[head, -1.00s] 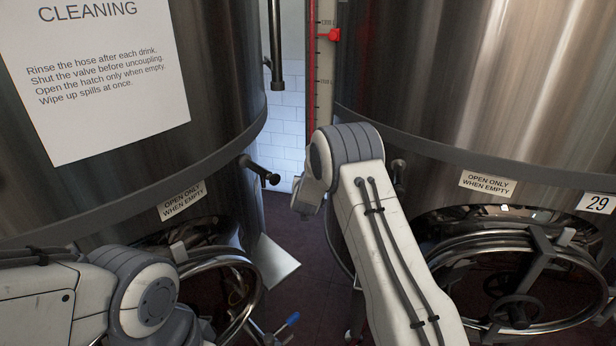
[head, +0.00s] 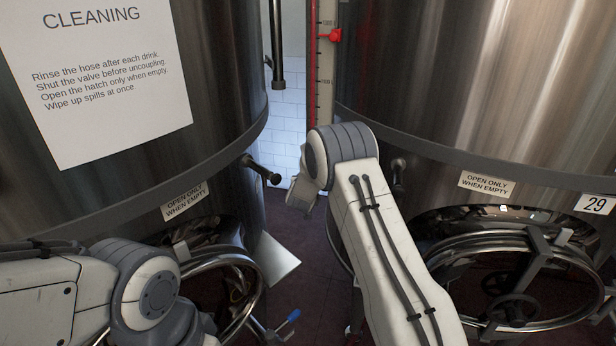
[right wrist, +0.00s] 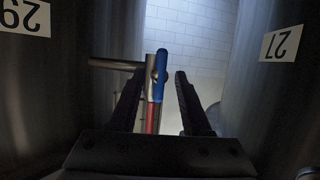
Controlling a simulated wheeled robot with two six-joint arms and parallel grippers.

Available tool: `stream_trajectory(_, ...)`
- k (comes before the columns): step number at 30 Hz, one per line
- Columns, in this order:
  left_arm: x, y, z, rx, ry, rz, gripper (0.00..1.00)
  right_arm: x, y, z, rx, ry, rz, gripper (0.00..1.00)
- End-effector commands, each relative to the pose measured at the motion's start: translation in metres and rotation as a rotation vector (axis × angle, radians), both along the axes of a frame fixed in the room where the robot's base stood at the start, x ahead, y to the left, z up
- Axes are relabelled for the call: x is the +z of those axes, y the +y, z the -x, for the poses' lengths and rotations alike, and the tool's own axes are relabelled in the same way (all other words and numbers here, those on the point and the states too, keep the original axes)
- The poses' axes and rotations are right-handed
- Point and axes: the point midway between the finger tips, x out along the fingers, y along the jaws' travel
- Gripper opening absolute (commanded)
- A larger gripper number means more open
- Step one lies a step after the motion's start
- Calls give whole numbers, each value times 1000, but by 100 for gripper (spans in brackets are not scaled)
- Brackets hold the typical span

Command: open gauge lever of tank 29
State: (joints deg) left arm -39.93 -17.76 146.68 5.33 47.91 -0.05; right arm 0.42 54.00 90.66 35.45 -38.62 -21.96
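Tank 29 (head: 480,60) is the steel tank on the right in the head view, with its number plate (head: 597,204). In the right wrist view, which looks upside down, the 29 plate (right wrist: 25,16) is at the upper left. A blue-handled lever (right wrist: 161,68) stands there beside a metal pipe fitting (right wrist: 115,64), with a red-marked gauge tube (right wrist: 149,118) below. My right gripper (right wrist: 159,76) is open, its fingers on either side of the lever; contact is not visible. My left gripper is out of view.
The left tank (head: 215,70) carries a cleaning notice (head: 100,75). Round hatches (head: 520,280) sit low on both tanks. A narrow gap with a tiled wall (head: 287,130) separates them. Another blue handle (head: 293,315) is low in that gap. A 27 plate (right wrist: 282,43) shows on the wrist view's right.

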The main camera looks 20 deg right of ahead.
Motion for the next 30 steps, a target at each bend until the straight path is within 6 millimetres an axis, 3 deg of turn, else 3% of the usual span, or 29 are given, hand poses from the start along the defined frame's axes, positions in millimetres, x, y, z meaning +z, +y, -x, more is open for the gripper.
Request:
stream_trajectory(12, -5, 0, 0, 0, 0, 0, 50, 3, 3, 6, 0, -3, -1, 48)
stream_trajectory(24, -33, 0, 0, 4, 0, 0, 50, 25, 29, 66, 1, -3, -2, 48)
stream_trajectory(30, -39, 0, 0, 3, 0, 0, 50, 34, 37, 86, 1, -2, 0, 48)
